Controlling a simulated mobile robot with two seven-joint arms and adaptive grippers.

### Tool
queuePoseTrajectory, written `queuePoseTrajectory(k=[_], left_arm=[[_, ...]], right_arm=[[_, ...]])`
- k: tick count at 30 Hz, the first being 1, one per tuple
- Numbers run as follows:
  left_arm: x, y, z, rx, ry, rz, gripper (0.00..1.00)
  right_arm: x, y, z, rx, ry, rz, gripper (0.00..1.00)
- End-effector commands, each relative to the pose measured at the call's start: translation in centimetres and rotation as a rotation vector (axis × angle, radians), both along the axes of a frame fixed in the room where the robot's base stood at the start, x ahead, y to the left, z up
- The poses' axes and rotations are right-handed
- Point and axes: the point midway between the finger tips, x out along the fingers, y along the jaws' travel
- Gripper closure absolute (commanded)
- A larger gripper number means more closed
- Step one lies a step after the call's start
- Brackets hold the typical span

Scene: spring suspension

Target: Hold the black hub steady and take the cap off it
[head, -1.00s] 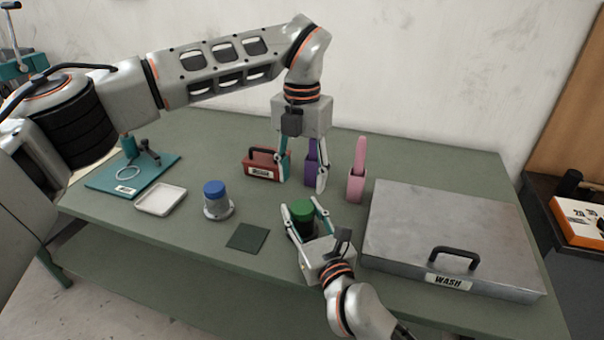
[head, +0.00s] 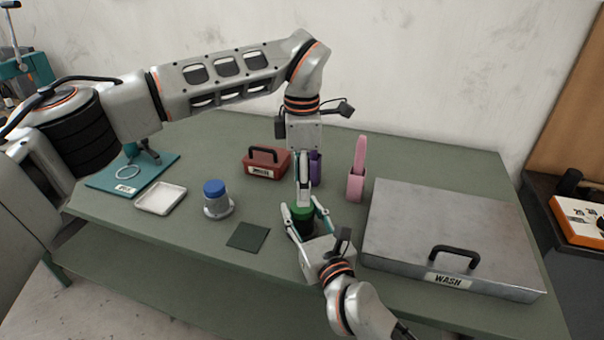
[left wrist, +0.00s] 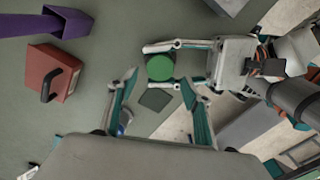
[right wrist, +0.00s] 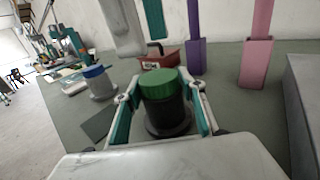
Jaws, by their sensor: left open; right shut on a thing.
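The black hub (right wrist: 168,118) stands upright on the table with a green ribbed cap (right wrist: 160,83) on its top. My right gripper (right wrist: 163,112) is shut on the hub's body, one finger on each side, below the cap. In the head view the green cap (head: 303,212) shows between my right gripper's fingers (head: 305,217). My left gripper (head: 303,196) hangs pointing down just above and behind the cap. It is open and empty; in the left wrist view its fingers (left wrist: 160,88) are spread, with the cap (left wrist: 160,68) beyond them.
A second hub with a blue cap (head: 215,197) stands left of a dark green mat (head: 248,237). A white tray (head: 160,199) lies further left. A red box (head: 267,163), purple holder (head: 315,170) and pink holder (head: 356,184) stand behind. The metal WASH box (head: 450,230) fills the right side.

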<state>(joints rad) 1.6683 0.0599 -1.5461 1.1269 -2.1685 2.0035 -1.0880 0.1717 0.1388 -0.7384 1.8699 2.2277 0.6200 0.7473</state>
Motion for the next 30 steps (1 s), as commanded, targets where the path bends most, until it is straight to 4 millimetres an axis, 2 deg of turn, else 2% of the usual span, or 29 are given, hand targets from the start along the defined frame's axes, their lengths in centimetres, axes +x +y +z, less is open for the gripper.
queuePoseTrajectory(k=[3, 10, 15, 23, 27, 28, 30], left_arm=[[-0.1, 0.0, -2.0, 0.000, 0.004, 0.001, 0.51], [0.0, 0.0, -4.8, -0.001, 0.002, 0.002, 0.51], [0.0, 0.0, -5.5, -0.001, 0.001, 0.003, 0.51], [0.0, 0.0, -5.6, -0.001, 0.000, 0.003, 0.51], [0.0, 0.0, -5.6, 0.000, 0.000, 0.003, 0.87], [0.0, 0.0, -5.6, 0.000, 0.000, 0.003, 0.90], [0.0, 0.0, -5.6, 0.000, 0.000, 0.003, 0.90]], right_arm=[[0.0, 0.0, -0.1, -0.001, 0.002, 0.000, 1.00], [0.0, 0.0, -0.1, -0.001, 0.002, 0.000, 1.00], [0.0, 0.0, -0.1, -0.001, 0.002, 0.000, 1.00], [0.0, 0.0, -0.1, -0.001, 0.002, 0.000, 1.00], [0.0, 0.0, -0.1, -0.001, 0.003, 0.000, 1.00], [0.0, 0.0, -0.1, -0.001, 0.002, 0.000, 1.00], [0.0, 0.0, -0.1, -0.001, 0.002, 0.000, 1.00]])
